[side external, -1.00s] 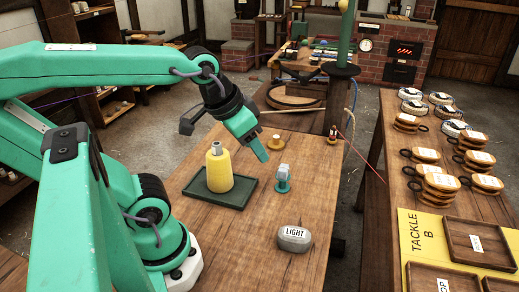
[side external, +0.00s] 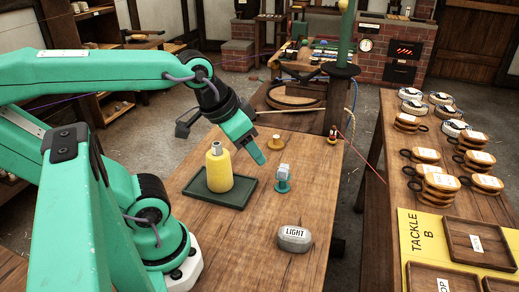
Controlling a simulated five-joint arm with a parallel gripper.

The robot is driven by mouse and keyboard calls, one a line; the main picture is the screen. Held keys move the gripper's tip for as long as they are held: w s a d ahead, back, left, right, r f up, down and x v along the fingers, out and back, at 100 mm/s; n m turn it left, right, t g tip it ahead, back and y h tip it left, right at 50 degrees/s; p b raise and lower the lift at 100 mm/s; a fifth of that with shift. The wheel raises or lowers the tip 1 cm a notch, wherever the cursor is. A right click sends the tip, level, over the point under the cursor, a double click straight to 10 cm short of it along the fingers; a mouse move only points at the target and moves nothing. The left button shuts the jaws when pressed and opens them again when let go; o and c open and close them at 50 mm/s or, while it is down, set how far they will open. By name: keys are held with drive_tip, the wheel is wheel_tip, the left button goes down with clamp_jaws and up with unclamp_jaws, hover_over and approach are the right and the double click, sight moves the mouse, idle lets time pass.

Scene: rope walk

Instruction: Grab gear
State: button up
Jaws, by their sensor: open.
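No toothed gear can be clearly made out. A small teal piece (side external: 283,185) with a round base and a pale grey block-like top stands upright on the wooden bench. My gripper (side external: 258,159) points down above the bench, to the upper left of the teal piece and apart from it in the picture. It is open and nothing shows in it. Only its near side shows, so the space between the jaws is hidden. A small orange-tan spool-like piece (side external: 276,146) stands just behind the gripper tip.
A yellow cone-shaped spool (side external: 218,170) stands in a dark green tray (side external: 236,200) left of the teal piece. A grey weight marked LIGHT (side external: 294,238) lies toward the front. The side table (side external: 383,140) at right holds tackle and wooden trays. The bench's front is mostly clear.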

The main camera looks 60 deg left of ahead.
drive_tip(key=shift+w+r, duration=0.1)
drive_tip(key=n+g, duration=0.6)
drive_tip(key=n, duration=0.2)
hover_over(277, 137)
wheel_tip(277, 137, down, 15)
drive_tip(key=shift+w+d+r, duration=0.1)
drive_tip(key=shift+a+f, duration=0.25)
drive_tip(key=shift+f, duration=0.1)
drive_tip(key=shift+f, duration=0.1)
drive_tip(key=shift+f, duration=1.2)
